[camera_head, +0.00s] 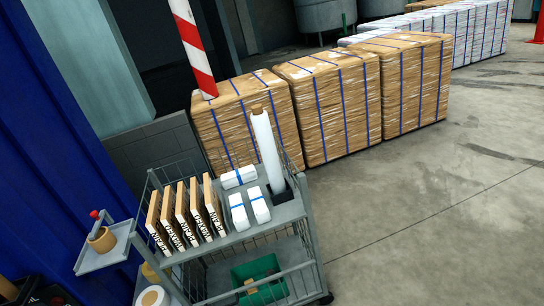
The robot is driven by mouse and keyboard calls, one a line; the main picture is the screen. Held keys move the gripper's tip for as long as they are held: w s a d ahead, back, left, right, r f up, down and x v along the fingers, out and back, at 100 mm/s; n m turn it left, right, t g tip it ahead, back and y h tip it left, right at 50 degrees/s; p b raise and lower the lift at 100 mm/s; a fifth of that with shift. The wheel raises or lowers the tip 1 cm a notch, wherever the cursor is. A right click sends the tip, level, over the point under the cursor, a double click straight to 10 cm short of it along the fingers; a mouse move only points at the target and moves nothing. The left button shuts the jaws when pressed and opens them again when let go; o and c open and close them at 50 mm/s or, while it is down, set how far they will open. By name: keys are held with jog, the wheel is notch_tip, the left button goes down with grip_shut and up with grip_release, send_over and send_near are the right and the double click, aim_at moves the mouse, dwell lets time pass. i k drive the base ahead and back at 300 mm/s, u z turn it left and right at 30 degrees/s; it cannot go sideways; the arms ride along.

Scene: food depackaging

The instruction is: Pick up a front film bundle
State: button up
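Three small white film bundles with blue bands lie on the top shelf of a grey wire cart (290,212). Two front bundles, a left one (238,213) and a right one (259,206), lie side by side. A third bundle (238,177) lies crosswise behind them. My gripper is not in view, and nothing in view is held.
Upright printed boards (186,212) stand left of the bundles. A tall white roll (267,150) stands at their right. A green crate (262,279) sits on the lower shelf. Wrapped pallets (330,100) stand behind; the floor (430,220) at right is clear.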

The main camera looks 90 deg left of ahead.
aim_at(238, 210)
jog(key=z, duration=0.05)
jog(key=i, duration=1.8)
jog(key=u, duration=3.25)
jog(key=i, duration=1.05)
jog(key=u, duration=0.05)
